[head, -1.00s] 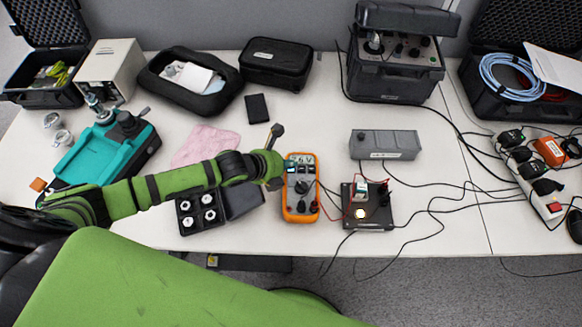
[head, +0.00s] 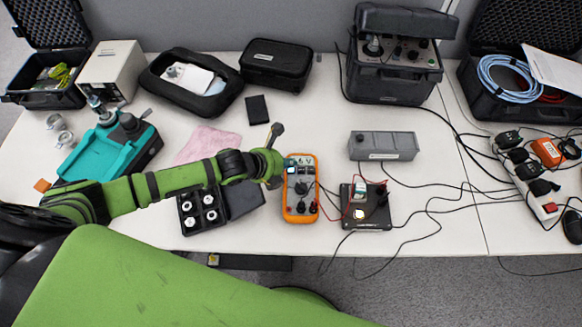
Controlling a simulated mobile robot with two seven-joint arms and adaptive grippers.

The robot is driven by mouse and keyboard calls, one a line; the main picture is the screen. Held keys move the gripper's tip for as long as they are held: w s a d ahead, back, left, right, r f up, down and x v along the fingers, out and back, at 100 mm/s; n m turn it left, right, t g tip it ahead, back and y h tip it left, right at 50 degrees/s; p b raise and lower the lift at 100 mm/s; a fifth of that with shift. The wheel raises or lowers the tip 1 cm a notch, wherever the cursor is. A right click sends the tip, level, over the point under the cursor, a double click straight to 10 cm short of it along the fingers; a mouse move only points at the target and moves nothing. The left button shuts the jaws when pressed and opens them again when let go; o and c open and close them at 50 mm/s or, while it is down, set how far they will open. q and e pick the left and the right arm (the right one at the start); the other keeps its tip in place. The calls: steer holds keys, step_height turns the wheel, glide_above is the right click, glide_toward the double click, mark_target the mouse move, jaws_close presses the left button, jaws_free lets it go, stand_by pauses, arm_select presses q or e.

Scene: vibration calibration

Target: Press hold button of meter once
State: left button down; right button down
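The finger opening is too small to judge. My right gripper is not in view.
A black device (head: 367,218) with a glowing lamp stands right of the meter, joined by red and black leads. A grey box (head: 384,146) sits behind it. An open black case (head: 245,198) with round pieces lies under my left arm. Loose cables cross the right.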

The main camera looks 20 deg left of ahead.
mark_target(288, 172)
arm_select(q)
steer(key=shift+r, duration=0.1)
step_height(288, 172, up, 5)
steer(key=p, duration=0.5)
stand_by(0.7)
